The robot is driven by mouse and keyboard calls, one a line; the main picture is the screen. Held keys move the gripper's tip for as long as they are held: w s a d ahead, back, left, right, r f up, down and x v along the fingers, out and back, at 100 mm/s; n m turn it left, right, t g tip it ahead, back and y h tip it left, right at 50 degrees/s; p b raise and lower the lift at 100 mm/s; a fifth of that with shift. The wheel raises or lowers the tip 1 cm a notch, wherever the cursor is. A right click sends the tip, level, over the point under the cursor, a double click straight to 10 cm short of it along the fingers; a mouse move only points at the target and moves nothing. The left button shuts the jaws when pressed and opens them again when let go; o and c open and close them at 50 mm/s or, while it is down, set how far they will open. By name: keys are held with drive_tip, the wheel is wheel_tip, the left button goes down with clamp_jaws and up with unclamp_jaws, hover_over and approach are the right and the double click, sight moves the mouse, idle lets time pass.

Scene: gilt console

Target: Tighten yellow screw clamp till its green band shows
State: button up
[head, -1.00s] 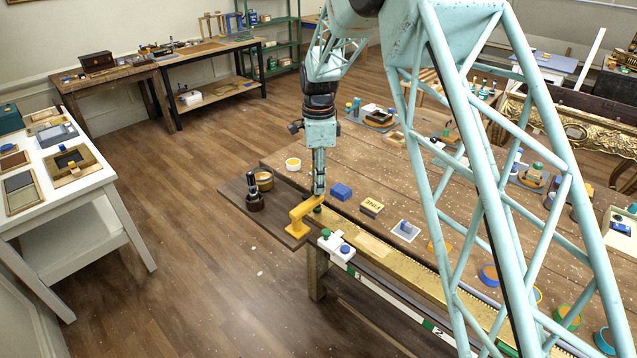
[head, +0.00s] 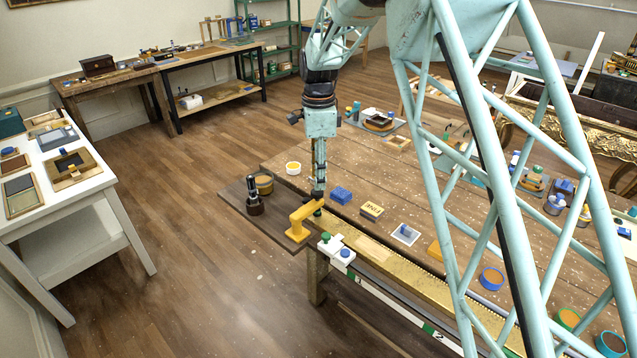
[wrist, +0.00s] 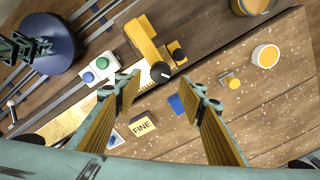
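The yellow screw clamp (head: 304,218) sits at the near left corner of the wooden workbench, by the gold rail. In the wrist view the clamp (wrist: 147,42) lies beyond my fingertips, with a round black knob (wrist: 160,72) at its near end. My gripper (wrist: 164,88) is open, its two ribbed fingers wide apart, the knob seen in the gap between them. In the head view my gripper (head: 318,192) points down just above the clamp's right end. A small dark green spot shows beside the clamp there; I cannot tell whether it is the band.
A white block with green and blue buttons (head: 336,249) stands close to the clamp. A blue block (head: 341,195), a FINE box (head: 371,211) and a yellow-topped white tub (head: 293,167) lie nearby. A dark-handled tool (head: 254,196) stands on the dark board at left.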

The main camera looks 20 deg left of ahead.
wheel_tip(320, 180, up, 8)
idle(0.5)
drive_tip(key=shift+f, duration=0.1)
drive_tip(key=shift+d, duration=0.1)
idle(0.5)
drive_tip(key=s+d+r+n+t+b, duration=0.1)
drive_tip(key=s+d+r+n, duration=0.15)
drive_tip(key=d+r, duration=0.45)
drive_tip(key=s+d+r+n+b, duration=0.1)
drive_tip(key=s+d+r, duration=0.35)
drive_tip(key=d, duration=0.45)
drive_tip(key=s+d+r+n+t+b, duration=0.1)
drive_tip(key=s+d+r, duration=0.2)
drive_tip(key=s+d, duration=0.35)
drive_tip(key=s+d+r+n+b, duration=0.1)
drive_tip(key=s+d+r+n, duration=0.15)
drive_tip(key=s+d, duration=0.4)
drive_tip(key=s+d+n+t+b, duration=0.1)
drive_tip(key=s+d+n+b, duration=0.15)
drive_tip(key=s+d, duration=1.1)
drive_tip(key=s+d+f+n+b, duration=0.1)
drive_tip(key=s+d+f, duration=0.1)
drive_tip(key=s, duration=0.6)
drive_tip(key=s+d+f+n+t+b, duration=0.1)
drive_tip(key=s+d+f+n, duration=0.1)
drive_tip(key=s+f, duration=0.3)
drive_tip(key=shift+s+d, duration=0.5)
drive_tip(key=shift+s, duration=1.8)
